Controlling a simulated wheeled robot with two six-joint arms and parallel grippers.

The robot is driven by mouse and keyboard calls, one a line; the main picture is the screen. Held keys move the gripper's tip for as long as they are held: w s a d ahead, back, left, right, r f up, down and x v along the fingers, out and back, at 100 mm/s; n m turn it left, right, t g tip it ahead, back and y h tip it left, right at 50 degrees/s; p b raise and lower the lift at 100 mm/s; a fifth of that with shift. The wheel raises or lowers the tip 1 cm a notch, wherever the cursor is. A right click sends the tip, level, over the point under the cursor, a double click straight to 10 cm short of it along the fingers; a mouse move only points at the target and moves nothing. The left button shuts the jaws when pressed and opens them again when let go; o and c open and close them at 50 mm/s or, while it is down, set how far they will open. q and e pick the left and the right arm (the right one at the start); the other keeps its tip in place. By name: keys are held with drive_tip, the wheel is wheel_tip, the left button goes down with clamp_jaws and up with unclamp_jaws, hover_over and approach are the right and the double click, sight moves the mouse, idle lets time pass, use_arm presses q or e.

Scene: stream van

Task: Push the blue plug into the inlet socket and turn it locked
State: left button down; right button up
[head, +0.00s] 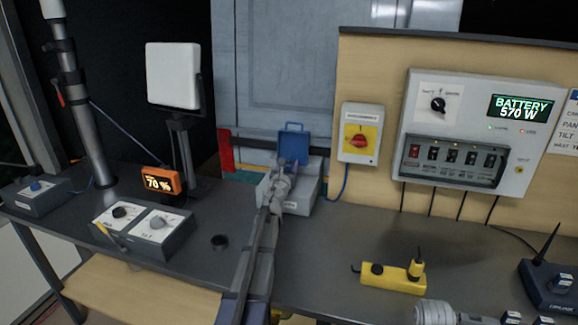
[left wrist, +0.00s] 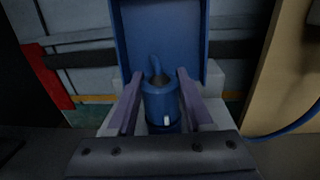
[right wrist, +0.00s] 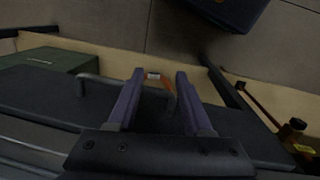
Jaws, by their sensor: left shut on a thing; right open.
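The blue plug (left wrist: 160,103) is between the fingers of my left gripper (left wrist: 158,88). The gripper is shut on its sides. A small white mark shows on the plug's near side. The inlet socket's blue lid (left wrist: 160,28) stands open right behind the plug; in the head view the lid (head: 294,143) rises above a grey box (head: 303,197) at the bench's back. My left gripper (head: 279,184) is in front of it and hides the plug there. The socket opening is hidden, so I cannot tell how deep the plug sits. My right gripper (right wrist: 155,85) is open and empty.
A grey panel with a battery display (head: 520,108) and a red rotary switch (head: 358,140) are on the wall to the right. A yellow device (head: 392,277) lies on the bench. Control boxes (head: 145,230) stand left. The bench between is mostly clear.

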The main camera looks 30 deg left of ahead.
use_arm(q)
drive_tip(key=shift+w+d+n+g+y, duration=0.15)
drive_tip(key=shift+n+g+y, duration=0.35)
drive_tip(key=shift+n+y, duration=0.45)
drive_tip(key=shift+n+g+y, duration=0.6)
drive_tip(key=shift+n+y, duration=0.05)
drive_tip(key=shift+y, duration=0.6)
drive_tip(key=shift+y, duration=0.3)
drive_tip(key=shift+n+g+y, duration=0.7)
drive_tip(key=shift+n+g, duration=0.1)
drive_tip(key=shift+n+g+y, duration=0.4)
drive_tip(key=shift+y, duration=0.1)
drive_tip(key=shift+s+a+n+g+y, duration=0.2)
drive_tip(key=shift+n+g+y, duration=0.1)
drive_tip(key=shift+g, duration=0.1)
